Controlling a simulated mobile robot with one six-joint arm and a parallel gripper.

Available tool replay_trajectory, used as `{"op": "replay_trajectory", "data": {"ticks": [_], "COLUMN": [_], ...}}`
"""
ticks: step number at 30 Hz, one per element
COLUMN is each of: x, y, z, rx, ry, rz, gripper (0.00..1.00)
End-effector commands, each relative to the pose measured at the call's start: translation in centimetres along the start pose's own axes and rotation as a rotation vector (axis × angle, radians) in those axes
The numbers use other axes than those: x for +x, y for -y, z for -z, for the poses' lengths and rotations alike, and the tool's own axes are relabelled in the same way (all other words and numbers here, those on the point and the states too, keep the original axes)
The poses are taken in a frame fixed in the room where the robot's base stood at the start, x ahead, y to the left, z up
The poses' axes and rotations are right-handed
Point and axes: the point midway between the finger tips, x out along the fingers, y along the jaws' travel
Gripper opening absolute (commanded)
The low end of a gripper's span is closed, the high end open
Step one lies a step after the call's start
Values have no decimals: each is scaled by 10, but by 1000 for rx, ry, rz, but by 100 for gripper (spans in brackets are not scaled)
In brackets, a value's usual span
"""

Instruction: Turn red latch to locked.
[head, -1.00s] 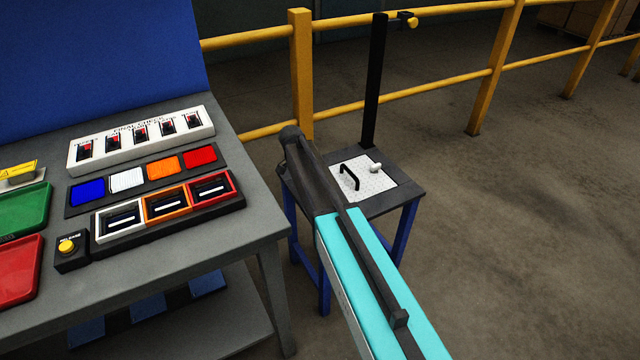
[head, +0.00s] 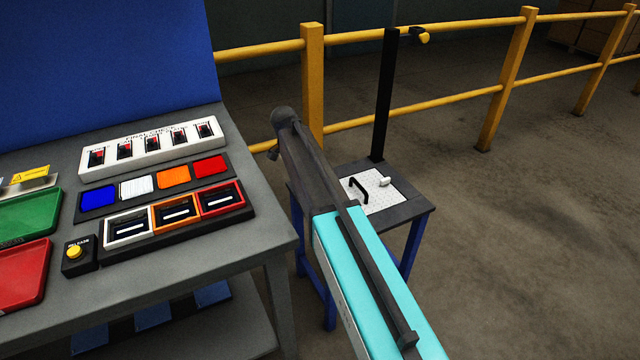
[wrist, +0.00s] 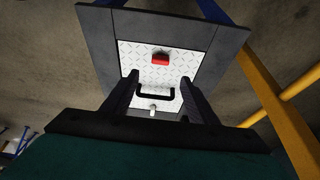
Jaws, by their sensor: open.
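The red latch (wrist: 160,58) shows in the wrist view as a small red block with a dark part above it, on a white tread plate (wrist: 130,58). Its exact turn angle is too small to tell. My gripper (wrist: 160,77) is open and empty, its two dark fingers spread either side of a black handle (wrist: 157,94) in the picture. The fingers look apart from the plate. In the head view the tread plate (head: 378,204) shows on a small stand, but the latch is not visible there, and my arm covers the stand's left part.
A white knob (head: 385,182) sits on the plate near the handle. A black post (head: 385,95) rises behind the stand (head: 415,208). A yellow railing (head: 313,85) runs behind. A grey workbench (head: 190,262) with switches and trays stands left. Floor at right is clear.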

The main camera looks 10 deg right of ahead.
Motion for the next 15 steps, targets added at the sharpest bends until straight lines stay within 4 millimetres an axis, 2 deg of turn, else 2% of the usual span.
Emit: {"op": "replay_trajectory", "data": {"ticks": [6, 15], "x": [-15, -17], "y": [0, 0], "z": [0, 0], "rx": [-1, 0], "ry": [0, 0], "rz": [0, 0], "gripper": [53, 53]}}
